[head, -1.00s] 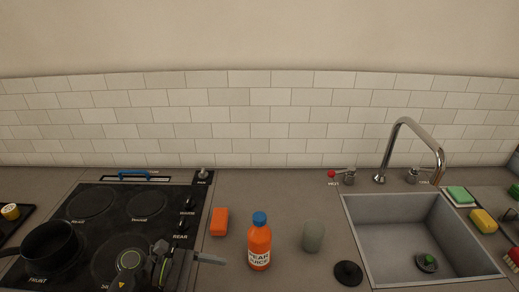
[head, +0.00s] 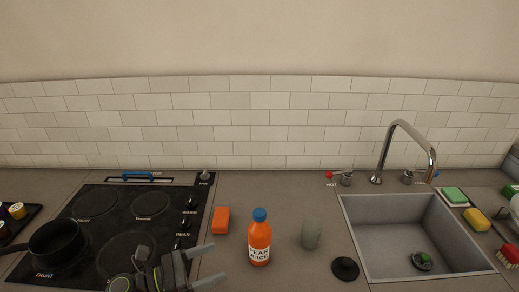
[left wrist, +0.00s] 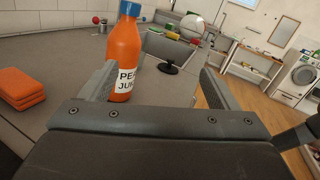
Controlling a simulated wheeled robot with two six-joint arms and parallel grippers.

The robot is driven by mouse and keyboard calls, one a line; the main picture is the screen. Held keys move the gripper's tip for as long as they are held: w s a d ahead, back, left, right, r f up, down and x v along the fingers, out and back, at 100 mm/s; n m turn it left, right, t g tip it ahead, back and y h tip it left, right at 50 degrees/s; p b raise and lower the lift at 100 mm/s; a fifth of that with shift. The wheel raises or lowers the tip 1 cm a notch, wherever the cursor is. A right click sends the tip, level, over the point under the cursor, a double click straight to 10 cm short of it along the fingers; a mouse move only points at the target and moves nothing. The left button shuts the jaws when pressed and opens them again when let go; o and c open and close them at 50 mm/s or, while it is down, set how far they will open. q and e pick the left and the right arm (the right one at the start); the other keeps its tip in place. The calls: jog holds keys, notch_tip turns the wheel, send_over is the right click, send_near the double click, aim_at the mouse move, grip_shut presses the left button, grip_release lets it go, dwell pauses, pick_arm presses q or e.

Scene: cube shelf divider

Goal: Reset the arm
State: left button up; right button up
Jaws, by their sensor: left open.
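My left gripper (head: 204,268) is open over the right edge of the stove in the head view, its two fingers spread and pointing right. In the left wrist view its fingers (left wrist: 160,85) stand apart with nothing held between them. An orange pear juice bottle (head: 260,240) with a blue cap stands upright on the counter, right of the gripper and apart from it. It also shows in the left wrist view (left wrist: 123,50), beyond the left finger. My right gripper is not in view.
An orange block (head: 220,220) lies left of the bottle; a grey-green cup (head: 311,235) and a black stopper (head: 345,268) are right of it. The stove (head: 120,215) holds a black pan (head: 55,241). The sink (head: 385,235) is at right. Counter behind the bottle is clear.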

pick_arm(q)
jog(key=w+a+r+n+t+y, duration=0.1)
jog(key=a+r+n+t+y, duration=0.2)
jog(key=a+n+t+y, duration=0.6)
jog(key=w+a+r+n+t+y, duration=0.1)
jog(key=a+r+n+t+y, duration=0.3)
jog(key=n, duration=0.9)
jog(key=s+a+f+n+g+y, duration=0.7)
jog(key=s+a+f+n+y, duration=0.3)
jog(key=n, duration=0.9)
jog(key=s+d+f+n+g+h, duration=0.2)
jog(key=s+f+n+g, duration=0.25)
jog(key=s, duration=0.45)
jog(key=s+d+f+n+g+h, duration=0.25)
jog(key=s+g, duration=0.25)
jog(key=s, duration=0.4)
notch_tip(320, 180, down, 27)
jog(key=a+g+b, duration=0.1)
jog(key=a+b, duration=0.1)
jog(key=s+d+f+g+b, duration=0.1)
jog(key=s+f+b, duration=0.1)
jog(key=s+f, duration=1.2)
notch_tip(320, 180, down, 4)
jog(key=shift+s+d+r, duration=0.1)
jog(key=shift+s+d, duration=0.3)
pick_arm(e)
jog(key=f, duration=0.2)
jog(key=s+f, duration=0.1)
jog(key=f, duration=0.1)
